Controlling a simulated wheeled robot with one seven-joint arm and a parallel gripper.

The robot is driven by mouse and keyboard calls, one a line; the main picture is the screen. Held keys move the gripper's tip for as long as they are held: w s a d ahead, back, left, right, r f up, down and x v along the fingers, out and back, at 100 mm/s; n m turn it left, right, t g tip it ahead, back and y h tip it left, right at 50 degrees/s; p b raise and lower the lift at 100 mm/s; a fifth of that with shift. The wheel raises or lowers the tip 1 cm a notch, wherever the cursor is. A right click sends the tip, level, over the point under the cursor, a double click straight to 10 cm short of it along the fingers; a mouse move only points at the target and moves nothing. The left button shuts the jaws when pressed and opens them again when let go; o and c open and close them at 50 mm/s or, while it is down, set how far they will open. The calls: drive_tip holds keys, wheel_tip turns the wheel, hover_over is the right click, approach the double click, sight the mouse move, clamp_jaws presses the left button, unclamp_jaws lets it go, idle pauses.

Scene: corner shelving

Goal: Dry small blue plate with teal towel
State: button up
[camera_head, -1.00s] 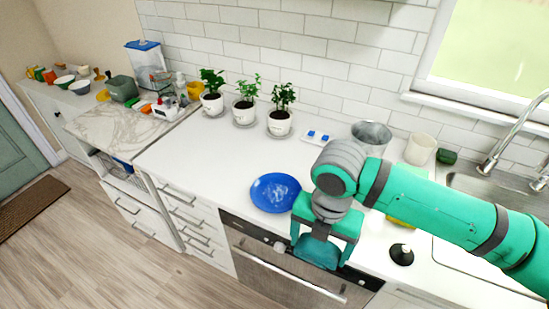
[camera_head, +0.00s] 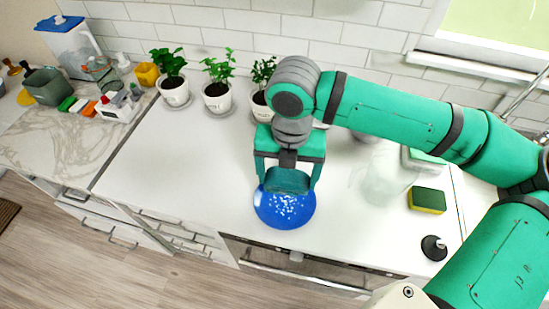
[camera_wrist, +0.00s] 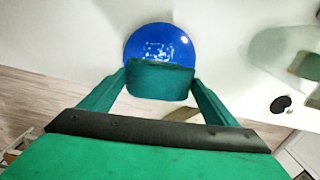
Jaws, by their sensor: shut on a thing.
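The small blue plate (camera_head: 284,212) lies on the white counter near its front edge, with pale speckles and patches on its face. It also shows in the wrist view (camera_wrist: 160,40). My gripper (camera_head: 287,182) is shut on the teal towel (camera_head: 287,180), a folded pad between the fingers. The towel (camera_wrist: 160,80) overlaps the plate's near part in the wrist view and hides it. In the head view it covers the plate's far part. I cannot tell whether the towel touches the plate.
Potted plants (camera_head: 217,95) stand along the back wall. A yellow-green sponge (camera_head: 427,199) and a black stopper-like object (camera_head: 434,247) lie to the right. The counter (camera_head: 170,165) left of the plate is clear. A marble-topped unit (camera_head: 60,145) holds several items further left.

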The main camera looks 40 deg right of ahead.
drive_tip(key=shift+w+f, duration=0.35)
drive_tip(key=shift+w, duration=0.05)
drive_tip(key=shift+s+f, duration=0.2)
drive_tip(key=shift+f, duration=0.5)
drive_tip(key=shift+s+f, duration=0.2)
drive_tip(key=shift+f, duration=0.5)
drive_tip(key=shift+w+f, duration=0.1)
drive_tip(key=shift+f, duration=2.4)
drive_tip(key=shift+f, duration=0.6)
drive_tip(key=shift+d, duration=0.1)
